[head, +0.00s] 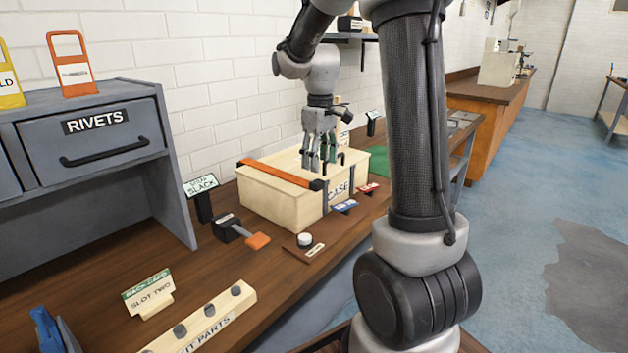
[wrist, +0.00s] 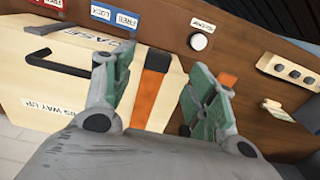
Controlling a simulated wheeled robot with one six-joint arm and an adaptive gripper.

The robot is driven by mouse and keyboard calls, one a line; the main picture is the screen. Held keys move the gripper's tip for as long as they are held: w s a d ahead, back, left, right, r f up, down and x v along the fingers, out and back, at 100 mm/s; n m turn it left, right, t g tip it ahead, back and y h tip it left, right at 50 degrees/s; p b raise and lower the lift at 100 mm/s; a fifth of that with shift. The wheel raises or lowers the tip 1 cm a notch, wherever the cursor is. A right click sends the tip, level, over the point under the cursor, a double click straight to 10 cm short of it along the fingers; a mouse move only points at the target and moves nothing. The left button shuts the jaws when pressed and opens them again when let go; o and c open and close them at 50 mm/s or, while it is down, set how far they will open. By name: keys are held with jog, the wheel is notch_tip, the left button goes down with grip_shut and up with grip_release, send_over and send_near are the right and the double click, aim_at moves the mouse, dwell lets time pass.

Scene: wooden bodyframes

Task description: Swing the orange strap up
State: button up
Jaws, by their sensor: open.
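A cream case (head: 262,205) stands on the wooden bench. The orange strap (head: 280,173) lies along its top, with a dark piece at its near right end. In the wrist view the strap (wrist: 147,95) shows between my fingers, its dark end (wrist: 157,60) towards the front edge marked CASE. My gripper (head: 320,162) is open and empty over the case, to the right of the strap in the head view. The wrist view shows both green-padded fingers (wrist: 157,75) apart. I cannot tell how high they are above the lid.
A dark handle (wrist: 52,62) is on the case top. Red and blue labels (head: 345,206) and a round white button (head: 305,239) lie before the case. A black block with an orange lever (head: 258,241) and a SLACK sign (head: 202,186) stand left. A RIVETS drawer cabinet (head: 95,145) stands further left.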

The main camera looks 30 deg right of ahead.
aim_at(320, 183)
jog(key=shift+s+d+f, duration=0.1)
jog(key=shift+f, duration=3.1)
